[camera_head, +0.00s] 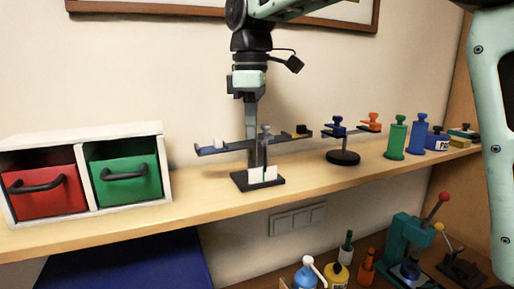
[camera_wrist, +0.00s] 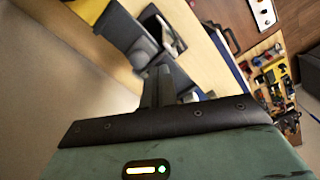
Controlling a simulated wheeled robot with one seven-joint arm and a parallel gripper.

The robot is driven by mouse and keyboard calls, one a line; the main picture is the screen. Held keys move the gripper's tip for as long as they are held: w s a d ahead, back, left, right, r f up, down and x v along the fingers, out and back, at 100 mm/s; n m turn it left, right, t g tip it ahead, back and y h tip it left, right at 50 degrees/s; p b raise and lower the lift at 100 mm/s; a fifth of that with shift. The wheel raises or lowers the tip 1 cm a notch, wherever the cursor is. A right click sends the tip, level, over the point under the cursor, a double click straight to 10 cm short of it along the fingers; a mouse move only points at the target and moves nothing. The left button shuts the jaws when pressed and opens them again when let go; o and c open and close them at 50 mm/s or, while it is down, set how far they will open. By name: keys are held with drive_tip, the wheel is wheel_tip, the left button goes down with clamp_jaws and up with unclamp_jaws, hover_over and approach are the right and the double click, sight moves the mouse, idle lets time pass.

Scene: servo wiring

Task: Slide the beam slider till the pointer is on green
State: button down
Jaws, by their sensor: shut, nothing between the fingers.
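The beam balance stands on the wooden shelf, its dark base (camera_head: 240,183) below and its long beam (camera_head: 232,147) tilted, left end lower. A white block (camera_head: 219,143) sits near the beam's left end, and a yellow and black piece (camera_head: 299,132) near its right end. A small grey knob (camera_head: 266,130), perhaps the slider, stands near the middle. A white card (camera_head: 263,175) is at the post's foot; the pointer and any green mark are too small to tell. My gripper (camera_head: 251,128) points down, shut and empty, at the beam's middle, just left of the knob. Its fingers (camera_wrist: 160,82) show in the wrist view; contact is unclear.
A cabinet with red (camera_head: 45,192) and green (camera_head: 125,180) drawers stands left. A smaller stand (camera_head: 343,157) with blue and orange weights, then green (camera_head: 396,138) and blue (camera_head: 417,135) pieces, are right. Bottles and a teal press (camera_head: 405,245) are below the shelf.

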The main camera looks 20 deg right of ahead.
drive_tip(key=shift+f, duration=0.2)
drive_tip(key=shift+d, duration=0.45)
drive_tip(key=shift+r, duration=0.15)
drive_tip(key=shift+a+r+p, duration=0.2)
drive_tip(key=shift+r+p, duration=0.75)
drive_tip(key=shift+p, duration=0.1)
drive_tip(key=shift+a+r+p, duration=0.2)
drive_tip(key=shift+r+p, duration=0.8)
drive_tip(key=shift+p, duration=0.1)
drive_tip(key=shift+a+r+p, duration=0.2)
drive_tip(key=shift+r+p, duration=0.75)
drive_tip(key=shift+p, duration=0.1)
